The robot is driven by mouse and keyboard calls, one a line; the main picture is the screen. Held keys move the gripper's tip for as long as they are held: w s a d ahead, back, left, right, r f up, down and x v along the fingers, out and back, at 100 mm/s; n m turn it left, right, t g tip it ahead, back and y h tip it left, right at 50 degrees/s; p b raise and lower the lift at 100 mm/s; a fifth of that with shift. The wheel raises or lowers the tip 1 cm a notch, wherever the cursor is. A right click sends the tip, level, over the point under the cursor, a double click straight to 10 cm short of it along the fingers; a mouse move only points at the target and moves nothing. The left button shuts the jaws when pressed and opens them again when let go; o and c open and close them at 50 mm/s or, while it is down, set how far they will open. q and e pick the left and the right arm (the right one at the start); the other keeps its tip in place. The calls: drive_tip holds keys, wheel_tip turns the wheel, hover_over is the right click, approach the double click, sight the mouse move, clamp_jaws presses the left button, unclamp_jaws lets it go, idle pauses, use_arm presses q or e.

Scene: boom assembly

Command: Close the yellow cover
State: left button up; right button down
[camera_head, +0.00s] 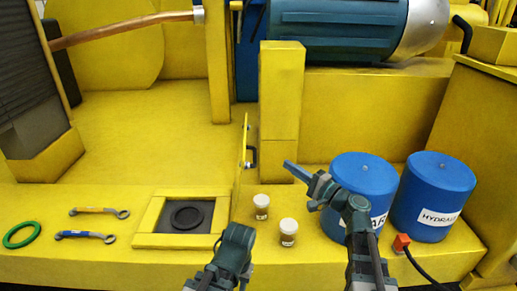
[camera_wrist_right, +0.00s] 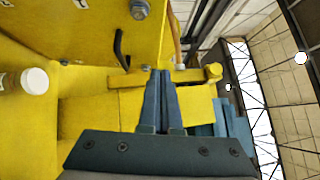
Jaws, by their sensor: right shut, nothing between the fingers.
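The yellow cover (camera_head: 241,160) stands open, upright and nearly edge-on, at the right side of a square yellow-framed opening (camera_head: 150,215) with a round black cap (camera_head: 187,217) inside. A black handle (camera_head: 252,157) sticks out from the cover's right face. In the right wrist view the cover (camera_wrist_right: 85,25) fills the upper left, with its black handle (camera_wrist_right: 120,48). My right gripper (camera_head: 288,165) is shut and empty, to the right of the cover and apart from it. My left gripper (camera_head: 236,240) is low, near the opening's lower right corner; its fingers do not show clearly.
Two small white-capped jars (camera_head: 261,206) (camera_head: 288,232) stand right of the cover. Blue drums (camera_head: 362,185) (camera_head: 432,195) stand farther right. A yellow post (camera_head: 281,100) rises behind my right gripper. Wrenches (camera_head: 95,211) (camera_head: 85,235) and a green ring (camera_head: 21,235) lie at left.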

drive_tip(key=s+a+p+x, duration=0.2)
drive_tip(key=x, duration=1.1)
drive_tip(key=shift+s+r, duration=0.15)
